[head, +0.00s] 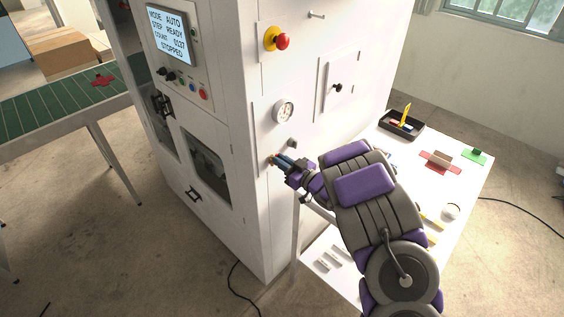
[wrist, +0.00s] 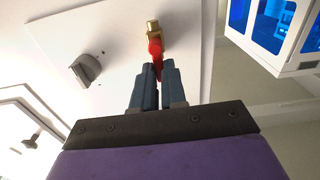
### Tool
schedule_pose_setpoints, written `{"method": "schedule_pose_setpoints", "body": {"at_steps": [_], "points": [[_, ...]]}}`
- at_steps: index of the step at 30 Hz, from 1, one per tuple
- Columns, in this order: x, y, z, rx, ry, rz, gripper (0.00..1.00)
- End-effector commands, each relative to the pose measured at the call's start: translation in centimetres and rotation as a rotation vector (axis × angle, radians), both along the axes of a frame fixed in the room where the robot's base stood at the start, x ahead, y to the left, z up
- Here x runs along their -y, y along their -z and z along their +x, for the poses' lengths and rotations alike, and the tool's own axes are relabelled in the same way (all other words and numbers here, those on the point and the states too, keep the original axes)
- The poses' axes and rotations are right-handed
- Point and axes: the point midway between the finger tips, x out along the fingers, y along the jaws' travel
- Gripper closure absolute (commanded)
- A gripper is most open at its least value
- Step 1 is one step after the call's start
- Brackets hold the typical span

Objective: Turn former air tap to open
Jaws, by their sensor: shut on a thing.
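The air tap is in the wrist view, with a brass body (wrist: 152,27) and a red lever (wrist: 155,50) on a white panel. My gripper (wrist: 156,72) is shut on the red lever, with the two dark blue fingers on either side of its lower end. The lever runs roughly in line with the fingers, down from the brass body. In the head view my gripper (head: 274,159) is at the former's white side panel, below the pressure gauge (head: 284,110). The tap is mostly hidden by the fingers there.
A grey knob (wrist: 86,69) sits left of the tap. The former (head: 235,130) carries a control screen (head: 168,35) reading STOPPED and a red emergency button (head: 282,41). A white table (head: 474,187) with small parts stands right of it, and a green conveyor (head: 50,108) left.

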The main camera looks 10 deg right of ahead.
Motion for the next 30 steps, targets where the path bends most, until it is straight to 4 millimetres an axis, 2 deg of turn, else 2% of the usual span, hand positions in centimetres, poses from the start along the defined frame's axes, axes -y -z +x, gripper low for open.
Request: {"method": "schedule_pose_setpoints", "body": {"at_steps": [2,3,10,20,26,30], "points": [[0.0,0.2,0.0,-0.003,0.001,-0.002,1.0],[0.0,0.2,0.0,-0.004,0.001,-0.002,0.85],[0.0,0.0,-0.2,0.0,0.0,0.0,0.63],[0.4,-0.1,-0.6,0.001,0.002,0.001,0.63],[2.3,-0.1,-2.9,-0.001,0.006,-0.001,0.63],[4.2,0.0,-5.5,-0.003,0.007,-0.003,0.63]]}}
